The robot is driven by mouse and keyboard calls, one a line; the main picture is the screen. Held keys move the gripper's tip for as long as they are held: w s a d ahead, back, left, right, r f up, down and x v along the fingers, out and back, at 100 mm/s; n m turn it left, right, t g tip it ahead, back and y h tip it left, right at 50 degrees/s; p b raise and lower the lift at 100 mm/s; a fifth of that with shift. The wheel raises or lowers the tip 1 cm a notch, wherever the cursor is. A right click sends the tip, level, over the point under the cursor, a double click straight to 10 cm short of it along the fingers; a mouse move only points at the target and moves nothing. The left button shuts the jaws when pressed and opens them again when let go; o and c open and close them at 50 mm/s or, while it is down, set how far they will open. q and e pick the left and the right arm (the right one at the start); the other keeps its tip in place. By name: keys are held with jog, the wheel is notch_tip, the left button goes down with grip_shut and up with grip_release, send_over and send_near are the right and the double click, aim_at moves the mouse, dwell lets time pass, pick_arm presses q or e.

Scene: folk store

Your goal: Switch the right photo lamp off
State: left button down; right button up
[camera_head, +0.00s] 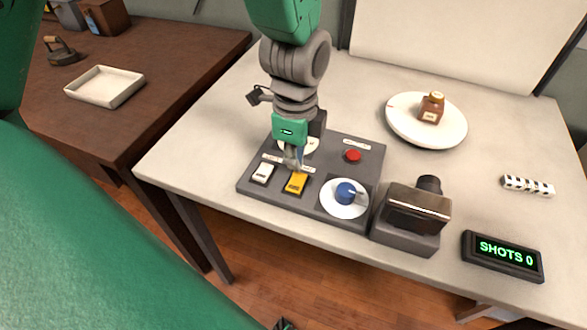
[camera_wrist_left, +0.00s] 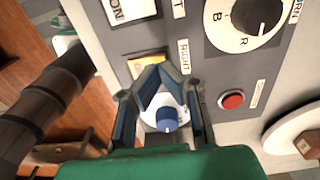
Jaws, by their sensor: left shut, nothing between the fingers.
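A grey control panel (camera_head: 260,188) on the light table carries a white rocker switch (camera_head: 263,173) and, right of it, a yellow rocker switch (camera_head: 296,184). In the wrist view the white switch (camera_wrist_left: 128,10) reads ON, and a label (camera_wrist_left: 184,57) beside the yellow switch (camera_wrist_left: 146,64) reads RIGHT. My left gripper (camera_head: 294,167) is shut and empty, pointing down at the yellow switch. In the wrist view its fingertips (camera_wrist_left: 158,70) overlap that switch's edge; I cannot tell whether they touch. The yellow switch's lettering is hidden.
The panel also has a blue knob (camera_head: 346,193), a red button (camera_head: 353,156) and a dial (camera_wrist_left: 240,20) behind my gripper.

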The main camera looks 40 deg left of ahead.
aim_at(296, 182)
pick_arm(q)
jog(key=shift+d, duration=0.85)
jog(key=shift+a+f+b, duration=0.3)
jog(key=shift+a+f, duration=0.2)
jog(key=shift+a, duration=0.2)
jog(key=shift+d+f, duration=0.2)
jog(key=shift+d, duration=0.4)
jog(key=shift+a+f+b, duration=0.3)
jog(key=shift+a+f, duration=0.1)
jog(key=shift+a, duration=0.1)
jog(key=shift+f, duration=0.1)
pick_arm(e)
jog(key=shift+d+f, duration=0.2)
jog(key=shift+f, duration=0.4)
